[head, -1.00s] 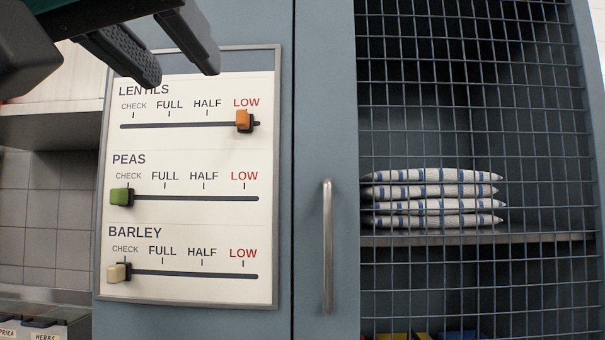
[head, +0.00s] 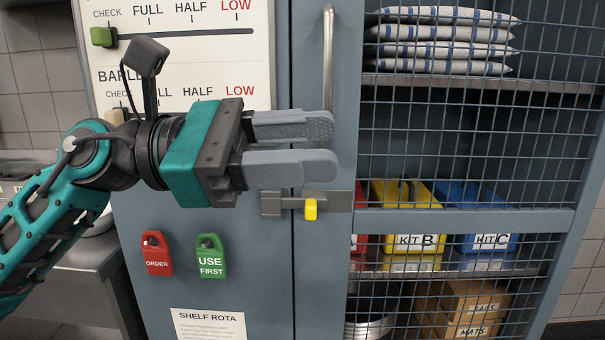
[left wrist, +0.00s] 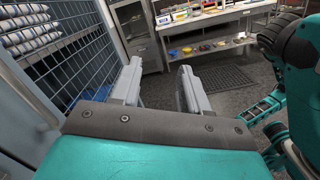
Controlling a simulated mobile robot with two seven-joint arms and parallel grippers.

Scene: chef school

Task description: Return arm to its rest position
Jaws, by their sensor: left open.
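My left gripper (head: 325,147) reaches in from the left in the head view. It is open and empty, with its two grey fingers pointing right in front of the cabinet door. In the left wrist view its fingers (left wrist: 157,85) stand apart with only floor between them. My teal left arm (head: 90,165) covers part of the slider board (head: 185,70). The green PEAS slider (head: 103,36) is at CHECK. The BARLEY slider is largely hidden by the arm. My right gripper is not in the head view.
A door handle (head: 328,60) and a latch with a yellow knob (head: 310,209) are close to the fingers. Red (head: 157,254) and green (head: 211,257) tags hang below. A mesh door (head: 470,140) covers shelves with towels and kit boxes. The left wrist view shows open floor (left wrist: 225,85).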

